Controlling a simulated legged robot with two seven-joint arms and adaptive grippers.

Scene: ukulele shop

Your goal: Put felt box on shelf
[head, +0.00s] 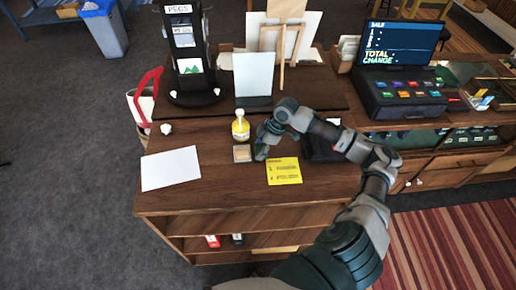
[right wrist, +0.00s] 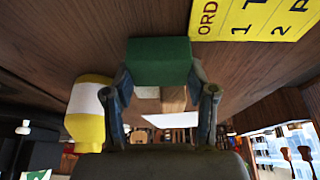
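A green felt box (right wrist: 158,62) sits between the fingertips of my right gripper (head: 264,146) in the right wrist view, with a finger against each side. In the head view the gripper is low at the counter top (head: 215,197) and hides the box. I cannot tell whether the box still touches the wood. The open shelf (head: 265,240) lies under the counter's front edge. A red item (head: 212,241) and a dark item (head: 237,239) stand in it. My left gripper is not in view.
A small tan square thing (head: 242,153) and a yellow bottle (head: 240,126) stand close left of the gripper. A yellow note (head: 284,171) lies to its front right, a white sheet (head: 170,168) at the left. A register (head: 398,90) stands at the back right.

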